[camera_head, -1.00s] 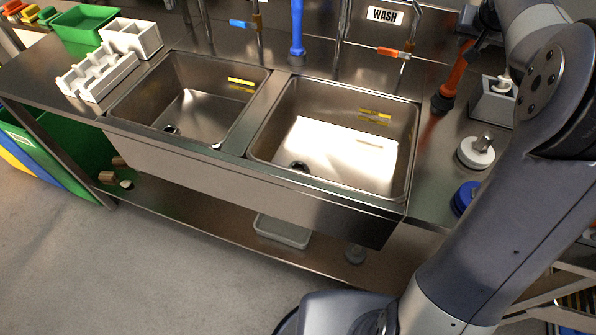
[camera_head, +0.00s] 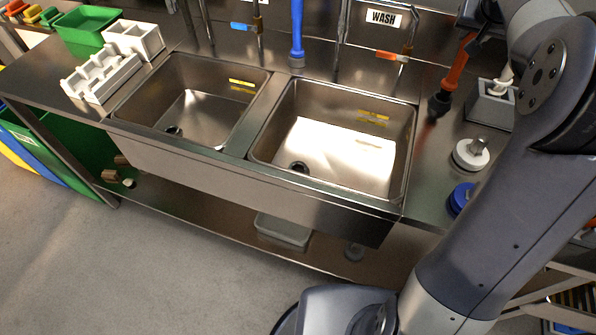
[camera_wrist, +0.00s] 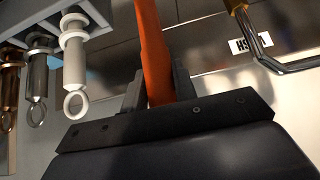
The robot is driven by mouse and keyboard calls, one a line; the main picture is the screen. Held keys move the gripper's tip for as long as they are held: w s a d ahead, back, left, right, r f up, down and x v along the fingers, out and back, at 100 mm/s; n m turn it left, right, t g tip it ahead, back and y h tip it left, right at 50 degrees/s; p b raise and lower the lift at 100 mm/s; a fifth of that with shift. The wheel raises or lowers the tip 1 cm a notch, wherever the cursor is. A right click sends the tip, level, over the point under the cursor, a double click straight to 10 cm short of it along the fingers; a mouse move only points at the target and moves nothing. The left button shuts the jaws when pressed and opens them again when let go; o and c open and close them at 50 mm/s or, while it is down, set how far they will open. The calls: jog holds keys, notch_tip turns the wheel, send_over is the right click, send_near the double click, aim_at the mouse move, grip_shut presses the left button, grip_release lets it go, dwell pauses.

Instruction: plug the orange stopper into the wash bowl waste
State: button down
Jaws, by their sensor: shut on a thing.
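The orange stopper (camera_head: 456,72) has a long orange handle and a dark lower end, and is tilted over the counter right of the wash bowl (camera_head: 274,122). Whether its dark end touches the counter I cannot tell. My gripper (camera_wrist: 157,88) is shut on the orange handle (camera_wrist: 153,48) in the wrist view; the stopper's lower end is out of that view. In the head view my gripper is mostly hidden by my arm. The wash bowl is the right basin, below the WASH sign (camera_head: 383,16). Its dark round waste (camera_head: 299,167) shows at the bottom near the front, uncovered.
A blue upright tool (camera_head: 297,35) stands behind the divider. A tap with an orange lever (camera_head: 391,56) rises behind the bowl. A grey block (camera_head: 490,108), a white disc (camera_head: 470,154) and a blue disc (camera_head: 462,199) stand on the right counter. Ringed pins (camera_wrist: 75,65) hang nearby.

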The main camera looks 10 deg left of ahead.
jog(key=shift+r+p, duration=2.8)
jog(key=shift+r, duration=0.4)
jog(key=shift+f, duration=0.15)
